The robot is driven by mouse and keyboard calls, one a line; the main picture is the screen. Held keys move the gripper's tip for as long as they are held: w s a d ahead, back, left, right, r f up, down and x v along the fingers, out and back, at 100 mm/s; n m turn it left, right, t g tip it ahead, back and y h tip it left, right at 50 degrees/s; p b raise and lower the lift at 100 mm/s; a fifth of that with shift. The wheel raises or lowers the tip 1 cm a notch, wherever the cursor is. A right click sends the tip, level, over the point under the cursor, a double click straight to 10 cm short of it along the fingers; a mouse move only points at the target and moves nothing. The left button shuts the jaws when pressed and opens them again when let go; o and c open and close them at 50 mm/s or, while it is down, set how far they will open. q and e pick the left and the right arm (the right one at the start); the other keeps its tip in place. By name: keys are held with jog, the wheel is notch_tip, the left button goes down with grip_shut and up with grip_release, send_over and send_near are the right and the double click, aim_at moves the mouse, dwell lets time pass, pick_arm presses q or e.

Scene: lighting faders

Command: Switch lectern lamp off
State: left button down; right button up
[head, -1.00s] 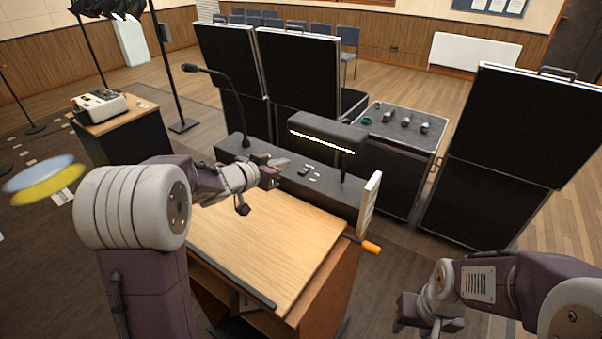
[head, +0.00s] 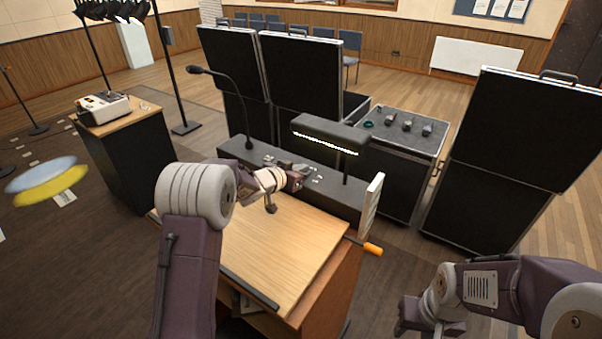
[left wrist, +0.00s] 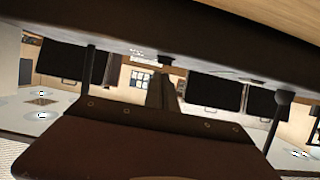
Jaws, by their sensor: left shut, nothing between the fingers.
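The lectern (head: 283,240) has a sloped wooden top and a dark ledge (head: 235,150) along its far edge. The lectern lamp (head: 330,132) stands over the ledge on a thin post, and its strip of light is lit. Small dark and pale controls (head: 317,178) sit on the ledge below the lamp; which is the lamp's switch is too small to tell. My left gripper (head: 304,170) is shut and empty beside these controls, at the ledge. In the left wrist view its fingers (left wrist: 162,90) point toward the ledge. My right gripper (head: 402,322) is low at the right, away from the lectern.
A gooseneck microphone (head: 240,100) rises from the ledge on the left. A pale panel (head: 371,205) and an orange handle (head: 372,249) are at the lectern's right side. Black cases (head: 305,80) and a case with knobs (head: 412,150) stand behind. The wooden top is clear.

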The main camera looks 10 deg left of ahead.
pick_arm(q)
jog(key=shift+f, duration=0.45)
jog(key=shift+s+a+f, duration=0.1)
jog(key=shift+s+f, duration=0.1)
jog(key=shift+f, duration=0.1)
jog(key=shift+r+p, duration=0.8)
jog(key=shift+r, duration=0.1)
